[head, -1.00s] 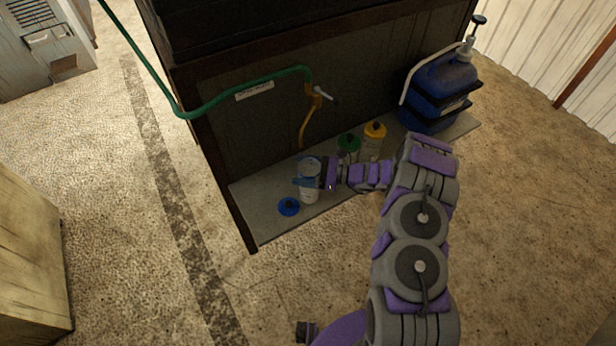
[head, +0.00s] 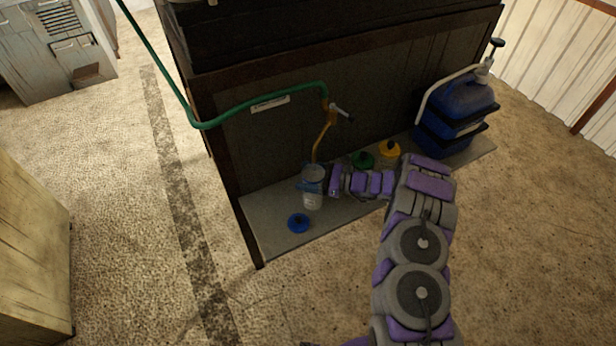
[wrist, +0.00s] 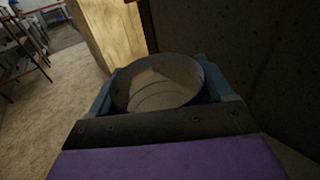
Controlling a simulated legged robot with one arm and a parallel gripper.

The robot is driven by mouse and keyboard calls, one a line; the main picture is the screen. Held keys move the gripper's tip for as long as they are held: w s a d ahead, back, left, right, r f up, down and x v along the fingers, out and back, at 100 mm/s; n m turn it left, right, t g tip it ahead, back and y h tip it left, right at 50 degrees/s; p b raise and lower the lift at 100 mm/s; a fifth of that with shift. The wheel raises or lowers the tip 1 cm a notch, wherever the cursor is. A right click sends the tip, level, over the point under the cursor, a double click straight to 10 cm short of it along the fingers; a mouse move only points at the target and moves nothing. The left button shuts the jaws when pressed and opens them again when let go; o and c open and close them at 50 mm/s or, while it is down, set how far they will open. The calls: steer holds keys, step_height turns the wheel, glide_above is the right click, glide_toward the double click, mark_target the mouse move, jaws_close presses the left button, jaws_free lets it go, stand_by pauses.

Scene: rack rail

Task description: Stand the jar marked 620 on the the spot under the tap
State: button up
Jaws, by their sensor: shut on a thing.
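A pale, open-topped jar (head: 313,200) is held upright in my gripper (head: 312,184) over the grey shelf (head: 270,212). The wrist view shows its round open mouth (wrist: 158,84) between the blue fingers of my gripper (wrist: 160,100). I cannot read any mark on it, and I cannot tell whether its base touches the shelf. The tap (head: 333,113) is on the dark panel above, with its orange-yellow spout (head: 322,139) hanging down just above and behind the jar. The spot under the tap is not clearly visible.
Jars with a green lid (head: 363,160) and a yellow lid (head: 390,150) stand to the right, partly behind my arm. A blue jug (head: 455,110) stands at the shelf's right end. A green hose (head: 240,111) runs to the tap.

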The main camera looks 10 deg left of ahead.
steer(key=shift+f, duration=0.45)
steer(key=o, duration=1.3)
steer(key=shift+d, duration=0.1)
steer(key=d+p, duration=0.1)
steer(key=d, duration=0.6)
steer(key=shift+s+d, duration=0.2)
steer(key=shift+s, duration=0.15)
